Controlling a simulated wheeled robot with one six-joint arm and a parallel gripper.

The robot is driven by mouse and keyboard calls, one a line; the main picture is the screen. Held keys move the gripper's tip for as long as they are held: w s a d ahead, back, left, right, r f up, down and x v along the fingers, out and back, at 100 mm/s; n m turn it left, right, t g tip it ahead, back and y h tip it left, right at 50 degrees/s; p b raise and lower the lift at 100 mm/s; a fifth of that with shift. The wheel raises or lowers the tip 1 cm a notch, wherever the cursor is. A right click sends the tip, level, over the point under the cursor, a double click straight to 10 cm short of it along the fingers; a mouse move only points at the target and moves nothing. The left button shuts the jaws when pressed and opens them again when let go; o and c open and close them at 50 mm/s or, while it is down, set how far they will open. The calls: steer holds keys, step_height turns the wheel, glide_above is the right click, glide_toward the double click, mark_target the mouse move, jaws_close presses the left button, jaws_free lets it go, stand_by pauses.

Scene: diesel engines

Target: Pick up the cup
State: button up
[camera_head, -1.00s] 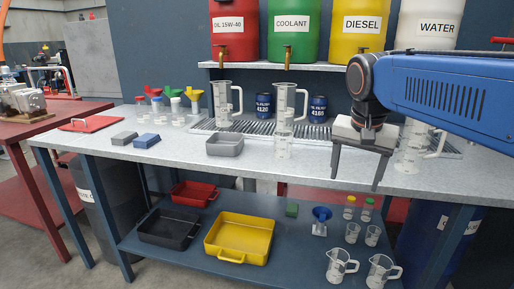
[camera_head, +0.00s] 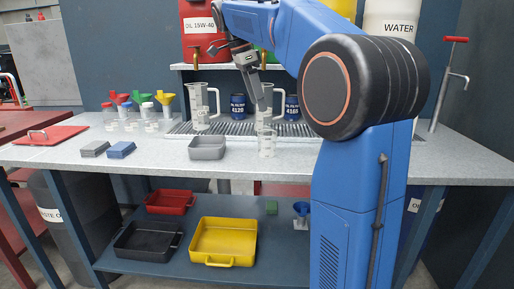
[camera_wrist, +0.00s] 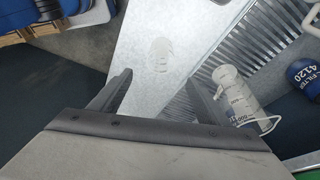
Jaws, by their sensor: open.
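A clear measuring cup (camera_head: 267,143) stands on the grey worktop in front of the drain grate in the head view. In the wrist view a faint clear round outline with marks, which looks like this cup (camera_wrist: 160,54), lies on the pale worktop, just beyond the gap between my fingers. My gripper (camera_head: 262,94) is open, empty and above the cup in the head view. Both fingers of my gripper (camera_wrist: 162,80) show spread apart in the wrist view. A tall clear jug with a handle (camera_wrist: 238,98) stands close to the right finger there.
Another jug (camera_head: 199,105) and a blue oil filter (camera_head: 238,107) stand on the grate (camera_head: 222,129). A grey tray (camera_head: 207,149) is left of the cup. Blue (camera_head: 121,150) and grey (camera_head: 95,149) blocks lie farther left. The front worktop is mostly clear.

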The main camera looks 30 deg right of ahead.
mark_target(270, 143)
steer(key=x, duration=1.7)
steer(key=c, duration=1.1)
steer(key=shift+r, duration=0.1)
